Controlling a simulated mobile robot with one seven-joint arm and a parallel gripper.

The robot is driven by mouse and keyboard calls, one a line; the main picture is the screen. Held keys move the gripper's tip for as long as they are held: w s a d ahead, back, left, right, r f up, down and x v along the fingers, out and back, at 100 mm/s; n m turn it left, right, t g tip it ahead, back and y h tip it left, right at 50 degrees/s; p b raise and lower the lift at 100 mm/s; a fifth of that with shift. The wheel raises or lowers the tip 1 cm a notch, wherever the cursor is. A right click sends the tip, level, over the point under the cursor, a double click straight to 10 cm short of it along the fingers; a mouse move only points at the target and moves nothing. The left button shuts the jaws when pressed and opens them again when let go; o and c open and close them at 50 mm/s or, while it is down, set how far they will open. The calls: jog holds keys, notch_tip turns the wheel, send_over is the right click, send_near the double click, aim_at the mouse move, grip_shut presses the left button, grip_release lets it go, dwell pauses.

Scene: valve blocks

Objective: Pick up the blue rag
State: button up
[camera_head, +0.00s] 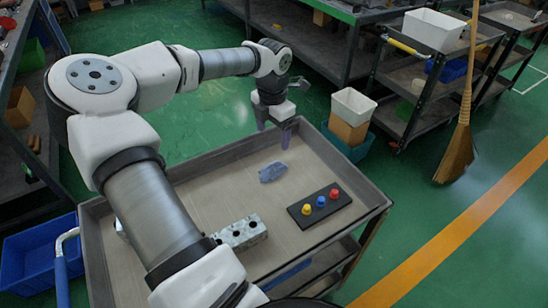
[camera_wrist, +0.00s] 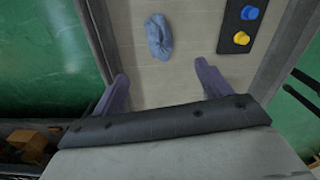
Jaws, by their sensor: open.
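The blue rag (camera_head: 272,171) lies crumpled on the cart's top tray (camera_head: 205,188), near its middle. It also shows in the wrist view (camera_wrist: 159,37), ahead of my fingers and between their lines. My gripper (camera_head: 273,138) is over the far end of the tray, beyond the rag and apart from it. In the wrist view my gripper (camera_wrist: 162,84) has its two fingers spread wide, with only bare tray between them.
A black plate (camera_head: 319,205) with red, blue and yellow knobs lies right of the rag. A metal valve block (camera_head: 240,232) stands nearer. The tray has raised rims. A white bin (camera_head: 353,106) stands beyond the cart, and a broom (camera_head: 461,130) stands at right.

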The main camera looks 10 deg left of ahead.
aim_at(273, 164)
notch_tip(273, 164, down, 8)
jog(key=shift+s+f+p, duration=0.1)
jog(key=shift+f+p, duration=0.15)
jog(key=shift+p, duration=0.6)
jog(key=shift+f+p, duration=1.1)
jog(key=shift+f, duration=1.5)
jog(key=c, duration=1.1)
